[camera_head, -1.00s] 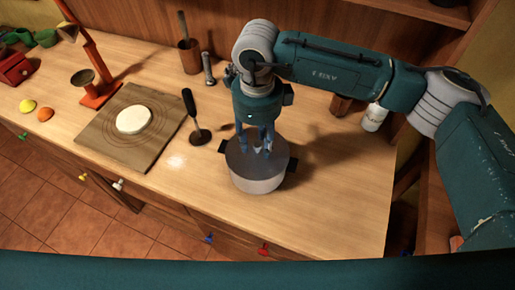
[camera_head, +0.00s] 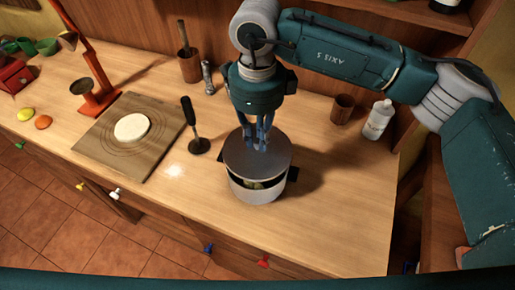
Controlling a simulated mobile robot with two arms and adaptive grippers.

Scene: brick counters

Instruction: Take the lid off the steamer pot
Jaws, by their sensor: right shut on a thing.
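The steamer pot (camera_head: 257,191) stands on the wooden counter near its front edge, with a dark handle on each side. Its grey lid (camera_head: 257,160) is raised a little above the rim. A gap shows at the front, with something greenish inside the pot. My right gripper (camera_head: 259,147) points down from above and is shut on the lid, at its top middle. The lid's knob is hidden between the fingers. My left gripper is not in view.
A black-handled masher (camera_head: 198,145) stands left of the pot. Further left is a wooden board (camera_head: 92,147) with a white round of dough (camera_head: 131,127). A white bottle (camera_head: 378,119) and brown cup (camera_head: 343,108) stand at the back right. The counter's front right is clear.

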